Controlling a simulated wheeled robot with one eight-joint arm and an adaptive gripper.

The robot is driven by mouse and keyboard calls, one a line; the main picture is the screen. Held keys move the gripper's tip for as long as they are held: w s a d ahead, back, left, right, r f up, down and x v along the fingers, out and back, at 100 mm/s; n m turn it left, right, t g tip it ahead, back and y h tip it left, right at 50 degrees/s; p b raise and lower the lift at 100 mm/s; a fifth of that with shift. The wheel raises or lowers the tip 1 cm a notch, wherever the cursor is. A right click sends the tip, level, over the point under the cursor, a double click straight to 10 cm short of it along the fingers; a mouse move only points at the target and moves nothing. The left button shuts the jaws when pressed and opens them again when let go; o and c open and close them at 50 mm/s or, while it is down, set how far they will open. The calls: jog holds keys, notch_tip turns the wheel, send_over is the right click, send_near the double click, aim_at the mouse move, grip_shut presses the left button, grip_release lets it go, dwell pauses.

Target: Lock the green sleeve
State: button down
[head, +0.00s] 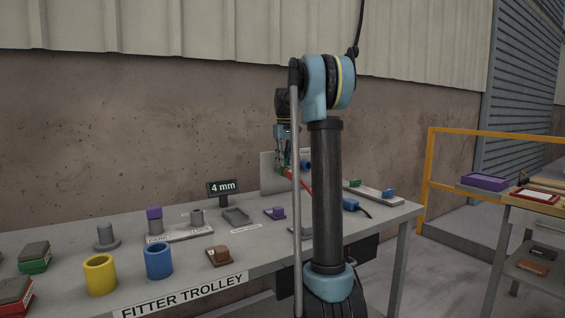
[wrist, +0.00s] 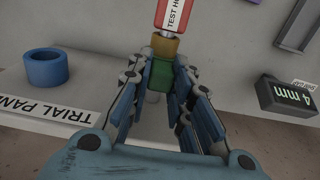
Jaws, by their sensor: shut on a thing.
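The green sleeve (wrist: 161,74) sits between my fingertips in the wrist view, below a brass-coloured collar (wrist: 165,46) and the red body labelled "TEST H…" (wrist: 177,12). My gripper (wrist: 160,88) is shut on the green sleeve. A pale round stub shows just below the sleeve; the fingers partly hide how they meet. In the head view my gripper (head: 285,160) is at the upright pale panel (head: 268,173) at the back of the trolley, with the red body (head: 302,182) partly behind my arm.
A blue ring (wrist: 47,68) is on the panel beside the "TRIAL PAN…" label (wrist: 60,112). A "4 mm" display (head: 222,187) stands left of the panel. Yellow (head: 100,275) and blue (head: 158,262) cups and several small blocks stand on the trolley top (head: 280,257).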

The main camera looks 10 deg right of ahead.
jog(key=shift+s+d, duration=0.3)
jog(key=shift+s, duration=0.2)
jog(key=c, duration=1.4)
grip_release()
jog(key=shift+s, duration=0.1)
jog(key=shift+c, duration=0.2)
notch_tip(320, 180, up, 12)
jog(key=shift+f, duration=0.1)
